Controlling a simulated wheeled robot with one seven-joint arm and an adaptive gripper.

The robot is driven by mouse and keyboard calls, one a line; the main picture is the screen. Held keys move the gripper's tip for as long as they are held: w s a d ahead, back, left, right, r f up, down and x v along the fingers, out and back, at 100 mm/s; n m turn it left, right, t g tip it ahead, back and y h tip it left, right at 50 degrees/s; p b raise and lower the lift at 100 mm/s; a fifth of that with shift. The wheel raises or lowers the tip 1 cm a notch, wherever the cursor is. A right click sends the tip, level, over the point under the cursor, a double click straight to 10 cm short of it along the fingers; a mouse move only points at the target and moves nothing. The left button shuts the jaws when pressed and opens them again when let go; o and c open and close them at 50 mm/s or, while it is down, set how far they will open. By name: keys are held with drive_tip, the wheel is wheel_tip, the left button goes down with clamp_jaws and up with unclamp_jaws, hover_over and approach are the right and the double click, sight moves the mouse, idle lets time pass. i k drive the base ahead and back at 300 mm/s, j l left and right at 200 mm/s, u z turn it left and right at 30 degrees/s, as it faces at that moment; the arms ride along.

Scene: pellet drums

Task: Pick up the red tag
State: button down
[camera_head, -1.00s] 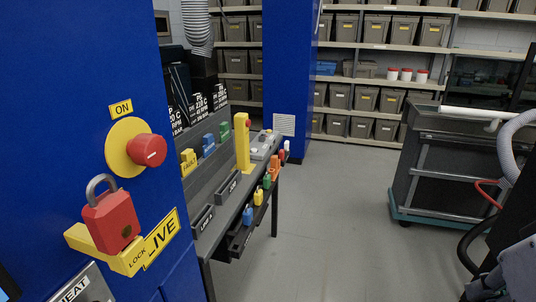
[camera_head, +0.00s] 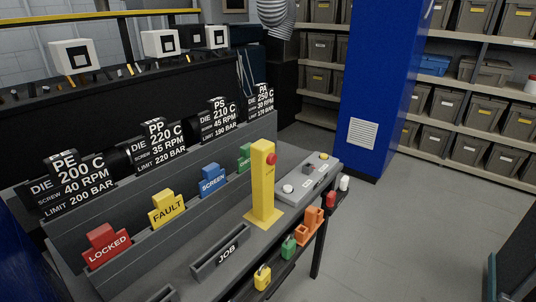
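The red tag (camera_head: 107,247), lettered LOCKED, stands upright in the front slotted rack (camera_head: 150,243) at the lower left of the head view. It is the leftmost of a row, left of the yellow FAULT tag (camera_head: 167,209), the blue SCREEN tag (camera_head: 213,181) and a green tag (camera_head: 244,158) partly hidden by a yellow post. My gripper is not in view, and nothing visible touches the red tag.
A yellow post (camera_head: 262,190) with a red button stands on the bench. A JOB slot holder (camera_head: 221,251) lies in front of the rack. Coloured padlocks, one yellow (camera_head: 262,277), hang along the front edge. Black die signs (camera_head: 76,187) stand behind. Open floor (camera_head: 400,235) lies right.

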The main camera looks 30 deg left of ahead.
sight(106, 243)
drive_tip(key=u, duration=0.45)
drive_tip(key=i+u, duration=0.1)
drive_tip(key=u, duration=0.35)
drive_tip(key=l+u, duration=0.1)
drive_tip(key=u, duration=0.8)
drive_tip(key=l+u, duration=0.1)
drive_tip(key=u, duration=0.3)
drive_tip(key=i+l, duration=0.1)
drive_tip(key=l, duration=0.25)
drive_tip(key=i+l, duration=0.15)
drive_tip(key=l, duration=0.2)
drive_tip(key=i+l, duration=0.1)
drive_tip(key=l, duration=0.3)
drive_tip(key=i+l, duration=0.15)
drive_tip(key=l, duration=0.2)
drive_tip(key=l+u, duration=0.1)
drive_tip(key=u, duration=0.4)
drive_tip(key=i+l+u, duration=0.1)
drive_tip(key=u, duration=0.4)
drive_tip(key=l+u, duration=0.2)
drive_tip(key=u, duration=0.3)
drive_tip(key=i+u, duration=0.25)
drive_tip(key=i, duration=0.15)
